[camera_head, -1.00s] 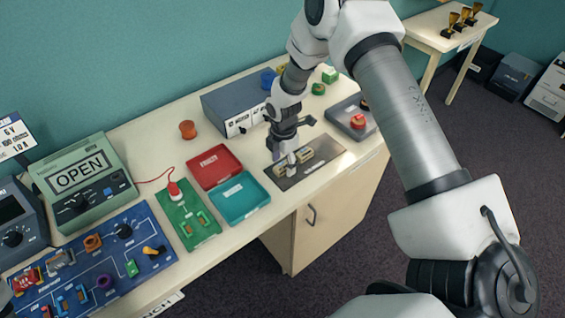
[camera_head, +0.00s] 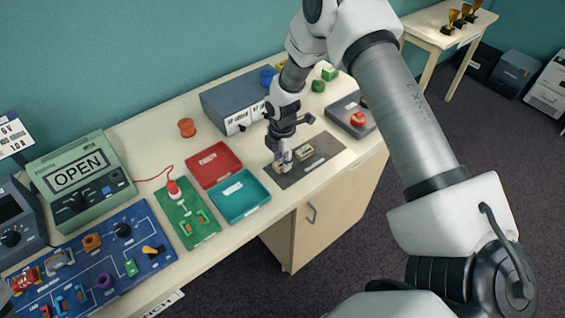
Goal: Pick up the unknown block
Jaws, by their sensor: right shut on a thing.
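A dark grey plate (camera_head: 318,165) lies near the front edge of the bench, right of the teal tray. A small tan block (camera_head: 304,153) lies on it. My right gripper (camera_head: 283,166) points down over the left part of the plate and is shut on a second tan block, which I take to be the unknown block (camera_head: 279,169). The fingers partly hide this block, and I cannot tell whether it touches the plate. My left gripper is not in view.
A red tray (camera_head: 213,154) and a teal tray (camera_head: 241,207) lie left of the plate. A grey-blue instrument box (camera_head: 232,101) stands behind it. A grey box with a red button (camera_head: 359,119) stands to the right. A green circuit board (camera_head: 190,229) lies left of the trays.

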